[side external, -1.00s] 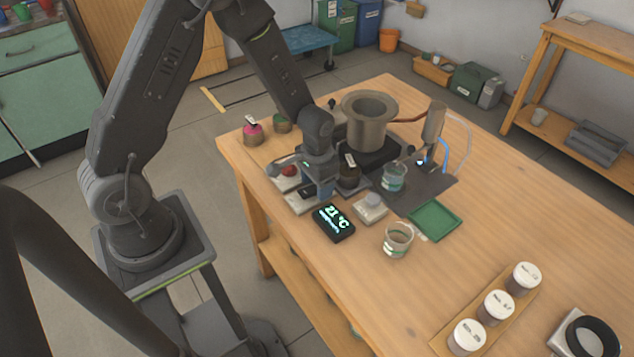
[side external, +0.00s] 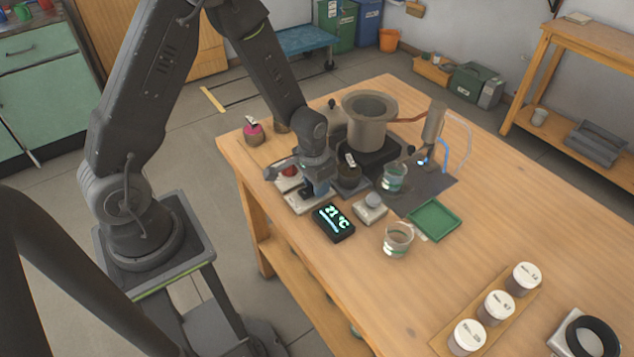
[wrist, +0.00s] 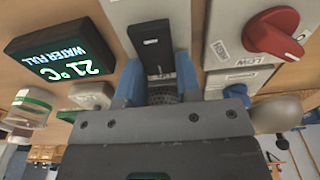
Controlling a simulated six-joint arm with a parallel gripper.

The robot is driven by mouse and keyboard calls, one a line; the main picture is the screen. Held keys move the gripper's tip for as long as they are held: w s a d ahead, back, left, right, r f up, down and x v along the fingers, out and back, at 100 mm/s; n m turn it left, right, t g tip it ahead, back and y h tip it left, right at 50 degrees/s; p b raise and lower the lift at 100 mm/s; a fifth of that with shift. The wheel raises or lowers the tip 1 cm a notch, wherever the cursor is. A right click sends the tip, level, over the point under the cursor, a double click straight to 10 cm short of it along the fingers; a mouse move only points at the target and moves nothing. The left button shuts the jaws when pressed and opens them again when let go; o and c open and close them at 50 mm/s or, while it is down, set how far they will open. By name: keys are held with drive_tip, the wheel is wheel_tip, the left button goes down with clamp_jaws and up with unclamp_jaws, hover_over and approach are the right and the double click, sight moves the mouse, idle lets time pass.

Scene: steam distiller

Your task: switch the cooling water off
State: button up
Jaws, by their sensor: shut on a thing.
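A pale switch box with a black switch plate (wrist: 152,42) lies directly ahead of my gripper (wrist: 158,80) in the wrist view. My gripper's blue fingers straddle the near part of the plate and are shut on the switch there. The exact contact and the switch's position are hidden between the fingers. In the side view my gripper (side external: 318,190) points down over this box, behind the display, and covers most of it.
A black display (wrist: 62,50) reading 21 °C and "WATER FULL" stands beside the switch box. A box with a red knob (wrist: 272,32) is on the other side. A glass beaker (side external: 394,178), a metal pot (side external: 369,125) and a green tray (side external: 435,220) are nearby.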

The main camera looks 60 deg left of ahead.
sight(310, 190)
drive_tip(key=shift+t, duration=0.3)
drive_tip(key=o, duration=0.9)
drive_tip(key=r, duration=0.4)
drive_tip(key=s+r, duration=0.1)
drive_tip(key=r, duration=0.4)
drive_tip(key=s+r, duration=0.1)
drive_tip(key=r, duration=0.3)
drive_tip(key=shift+r, duration=0.4)
drive_tip(key=shift+w, duration=0.1)
